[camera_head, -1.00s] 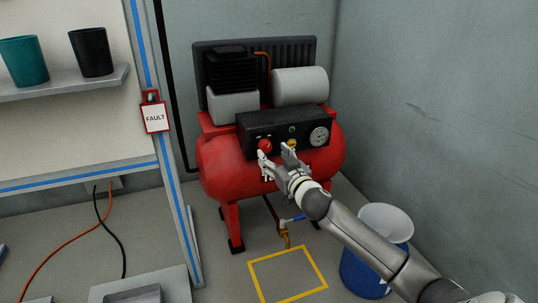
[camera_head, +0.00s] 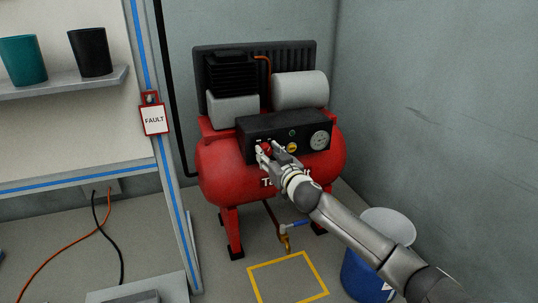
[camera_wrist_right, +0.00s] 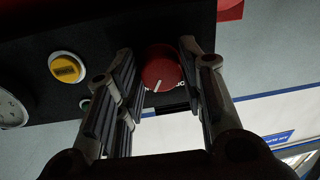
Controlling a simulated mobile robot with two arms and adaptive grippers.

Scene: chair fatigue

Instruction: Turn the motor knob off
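The red motor knob (camera_head: 266,148) is on the black control panel (camera_head: 310,127) of a red compressor. In the right wrist view the round knob (camera_wrist_right: 160,68) has a white line toward its lower edge in the picture. White lettering beside it is partly hidden and unreadable. My right gripper (camera_head: 267,151) is at the panel. In the wrist view its two fingers (camera_wrist_right: 158,50) are apart, one on each side of the knob, with a narrow gap at the left finger; contact at the right finger I cannot tell. My left gripper is not in view.
A yellow button (camera_wrist_right: 66,68) and a gauge (camera_head: 319,140) are on the same panel. A blue bucket (camera_head: 362,278) stands on the floor under my right arm. A rack with a FAULT sign (camera_head: 154,120) stands left of the compressor. A valve with a blue handle (camera_head: 294,224) hangs below.

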